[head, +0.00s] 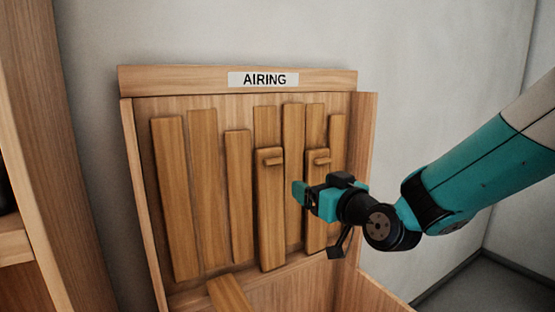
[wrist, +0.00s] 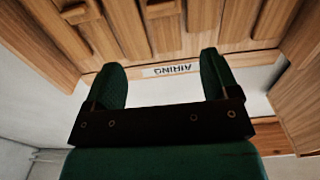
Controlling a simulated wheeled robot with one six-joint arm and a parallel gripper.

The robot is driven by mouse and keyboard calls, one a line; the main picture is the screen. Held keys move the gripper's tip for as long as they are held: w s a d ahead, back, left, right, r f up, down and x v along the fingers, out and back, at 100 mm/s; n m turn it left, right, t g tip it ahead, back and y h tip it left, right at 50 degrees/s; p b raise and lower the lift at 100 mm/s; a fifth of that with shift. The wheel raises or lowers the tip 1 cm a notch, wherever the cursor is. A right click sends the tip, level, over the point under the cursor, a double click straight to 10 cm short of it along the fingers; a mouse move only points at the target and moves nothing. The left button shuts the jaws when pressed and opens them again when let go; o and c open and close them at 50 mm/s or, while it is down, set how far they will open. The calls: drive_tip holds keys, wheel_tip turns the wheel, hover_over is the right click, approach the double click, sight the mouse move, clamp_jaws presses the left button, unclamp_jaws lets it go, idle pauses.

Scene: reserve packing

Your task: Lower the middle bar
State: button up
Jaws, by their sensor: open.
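A wooden rack (head: 130,200) marked AIRING (head: 263,79) stands against the wall, with several upright wooden bars of differing heights. Two bars carry a small jutting handle: one right of centre (head: 270,215), and one further right (head: 316,190), partly hidden by my gripper. Which one is the middle bar I cannot tell. My gripper (head: 299,192) is open and empty, in front of the right handled bar and below its handle. In the wrist view its fingers (wrist: 161,65) stand apart with nothing between them; two handles (wrist: 76,12) (wrist: 161,8) show at the top edge.
A loose-looking wooden piece (head: 229,294) slants out at the rack's lower front. The rack's side panel (head: 365,130) rises close to my gripper on the right. A wooden shelf unit (head: 30,150) stands at the left. Plain wall (head: 430,50) lies behind.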

sight(275, 164)
drive_tip(key=p+x, duration=0.7)
drive_tip(key=x, duration=0.8)
drive_tip(key=shift+a+r, duration=0.1)
drive_tip(key=shift+p+x, duration=0.35)
drive_tip(key=shift+x, duration=0.4)
drive_tip(key=c, duration=1.3)
drive_tip(key=shift+s+f+b, duration=0.1)
drive_tip(key=shift+f+b, duration=0.1)
drive_tip(key=shift+b, duration=0.1)
